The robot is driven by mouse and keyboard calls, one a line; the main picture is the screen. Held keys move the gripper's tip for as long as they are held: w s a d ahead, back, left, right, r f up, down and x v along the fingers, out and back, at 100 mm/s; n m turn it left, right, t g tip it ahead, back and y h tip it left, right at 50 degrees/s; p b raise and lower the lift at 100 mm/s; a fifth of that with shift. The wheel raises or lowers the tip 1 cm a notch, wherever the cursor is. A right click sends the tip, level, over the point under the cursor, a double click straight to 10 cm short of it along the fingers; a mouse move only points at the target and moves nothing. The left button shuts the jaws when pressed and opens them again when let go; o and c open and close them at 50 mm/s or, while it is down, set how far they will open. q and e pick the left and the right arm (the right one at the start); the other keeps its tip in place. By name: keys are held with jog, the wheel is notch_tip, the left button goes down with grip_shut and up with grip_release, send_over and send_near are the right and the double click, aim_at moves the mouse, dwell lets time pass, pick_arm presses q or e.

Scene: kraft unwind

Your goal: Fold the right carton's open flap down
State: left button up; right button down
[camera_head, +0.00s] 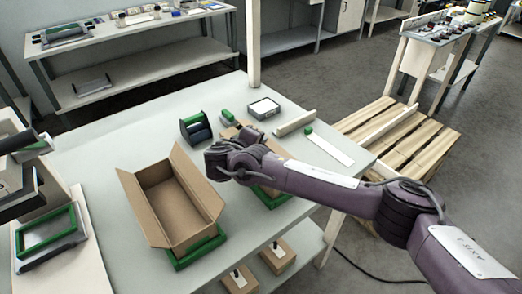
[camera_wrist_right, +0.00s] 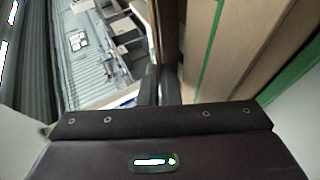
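The right carton (camera_head: 276,148) is brown cardboard on a green frame (camera_head: 270,200), largely hidden behind my right gripper and forearm. Its flaps cannot be made out clearly in the head view. My right gripper (camera_head: 214,160) is at the carton's left side, by the gap between the two cartons. In the right wrist view its two dark fingers (camera_wrist_right: 161,86) are close together and look shut. Brown cardboard with a green strip (camera_wrist_right: 222,50) stands just right of them. Whether the fingertips touch it cannot be told. My left gripper is not clearly in view.
An open, empty left carton (camera_head: 168,210) with raised flaps stands close by. Behind are a dark roll holder (camera_head: 196,128), a small white-topped box (camera_head: 263,108) and a white strip (camera_head: 330,147). The table's back-left area is clear. A pallet (camera_head: 400,140) lies to the right.

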jog(key=c, duration=2.1)
grip_release()
jog(key=o, duration=0.5)
jog(key=shift+s, duration=0.1)
jog(key=shift+c, duration=0.2)
